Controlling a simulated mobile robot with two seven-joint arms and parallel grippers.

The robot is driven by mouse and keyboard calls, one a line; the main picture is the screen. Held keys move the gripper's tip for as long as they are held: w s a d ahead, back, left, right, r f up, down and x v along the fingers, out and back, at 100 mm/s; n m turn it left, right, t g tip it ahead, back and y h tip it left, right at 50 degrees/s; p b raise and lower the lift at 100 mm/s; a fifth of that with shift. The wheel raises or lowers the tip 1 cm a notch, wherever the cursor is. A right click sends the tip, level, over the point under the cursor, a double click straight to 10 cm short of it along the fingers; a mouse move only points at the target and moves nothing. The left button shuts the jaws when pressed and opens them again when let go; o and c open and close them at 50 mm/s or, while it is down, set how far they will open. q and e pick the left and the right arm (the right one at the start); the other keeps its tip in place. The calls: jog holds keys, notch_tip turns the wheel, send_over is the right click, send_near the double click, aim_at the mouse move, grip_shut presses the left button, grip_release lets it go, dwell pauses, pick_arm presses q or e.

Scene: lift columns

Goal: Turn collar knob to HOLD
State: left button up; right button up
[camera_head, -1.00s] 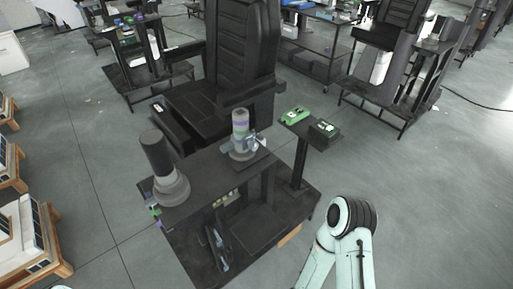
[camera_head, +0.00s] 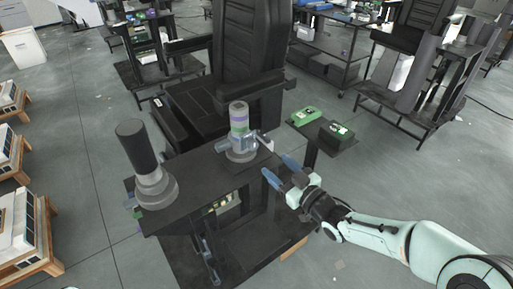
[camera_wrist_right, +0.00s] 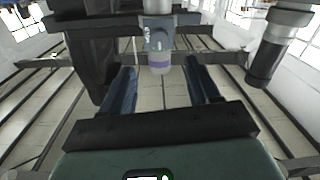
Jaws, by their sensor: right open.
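The lift column (camera_head: 239,118) with purple and green bands stands on the dark bench. A grey clamp collar (camera_head: 238,145) surrounds its lower part, with a pale knob or lever (camera_head: 264,143) sticking out right. Its markings are too small to read. My right gripper (camera_head: 279,169) is open and empty, its blue fingers pointing toward the collar from the right, apart from it. In the right wrist view, which looks upside down, the collar (camera_wrist_right: 158,38) and purple band (camera_wrist_right: 160,62) appear beyond and between the open fingers (camera_wrist_right: 163,88). My left gripper is not in view.
A black cylinder on a grey stepped base (camera_head: 155,188) stands at the bench's left end. A small side shelf (camera_head: 325,139) with green and black boxes is behind my right gripper. Floor to the right is open.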

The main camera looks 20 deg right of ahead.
aim_at(255, 146)
jog(key=x, duration=1.1)
jog(key=shift+d, duration=0.1)
jog(key=c, duration=1)
